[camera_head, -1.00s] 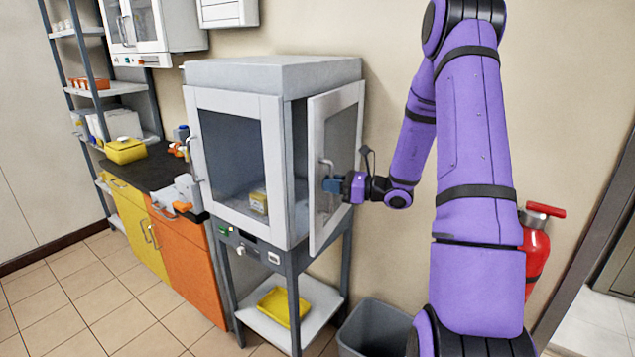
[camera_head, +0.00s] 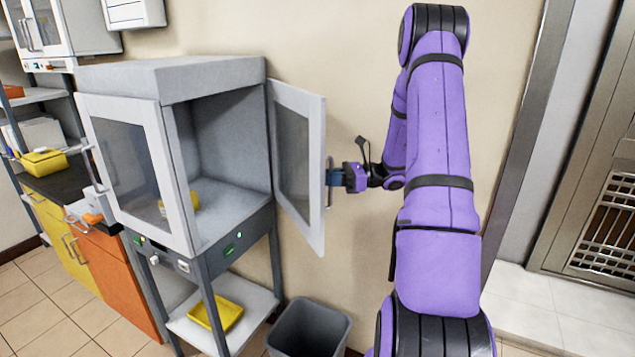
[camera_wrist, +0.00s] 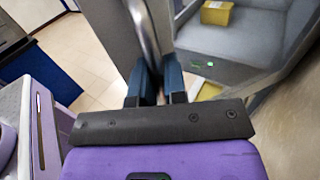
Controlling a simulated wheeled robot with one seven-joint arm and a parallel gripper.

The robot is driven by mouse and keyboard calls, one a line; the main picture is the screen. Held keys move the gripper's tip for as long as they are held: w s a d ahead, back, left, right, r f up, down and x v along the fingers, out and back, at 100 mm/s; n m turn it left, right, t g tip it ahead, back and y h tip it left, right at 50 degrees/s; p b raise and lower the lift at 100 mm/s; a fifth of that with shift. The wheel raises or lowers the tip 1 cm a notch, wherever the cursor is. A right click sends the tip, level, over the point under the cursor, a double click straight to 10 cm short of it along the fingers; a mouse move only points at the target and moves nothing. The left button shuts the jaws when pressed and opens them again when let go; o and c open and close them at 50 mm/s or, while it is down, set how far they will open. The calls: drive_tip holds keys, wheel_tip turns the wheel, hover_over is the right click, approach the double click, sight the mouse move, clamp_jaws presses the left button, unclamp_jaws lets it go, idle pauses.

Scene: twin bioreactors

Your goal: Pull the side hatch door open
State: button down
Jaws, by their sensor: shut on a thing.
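The side hatch door (camera_head: 300,160), a white-framed panel with a dark window, stands wide open on the right side of the grey cabinet (camera_head: 170,70). The cabinet's side opening is uncovered and shows its inside. My gripper (camera_head: 332,178) is at the door's outer edge, shut on the metal door handle (camera_head: 329,200). In the wrist view, the handle (camera_wrist: 143,35) runs down between the two blue fingers (camera_wrist: 157,85). The fingertips' exact contact is partly hidden.
A small yellow box (camera_wrist: 216,13) sits inside the cabinet. A yellow tray (camera_head: 215,313) lies on the lower shelf. A grey bin (camera_head: 308,328) stands on the floor below the hatch door. The wall is close behind the door.

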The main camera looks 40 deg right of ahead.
drive_tip(key=shift+s+d, duration=0.2)
drive_tip(key=shift+d, duration=1.4)
drive_tip(key=c, duration=1.2)
unclamp_jaws()
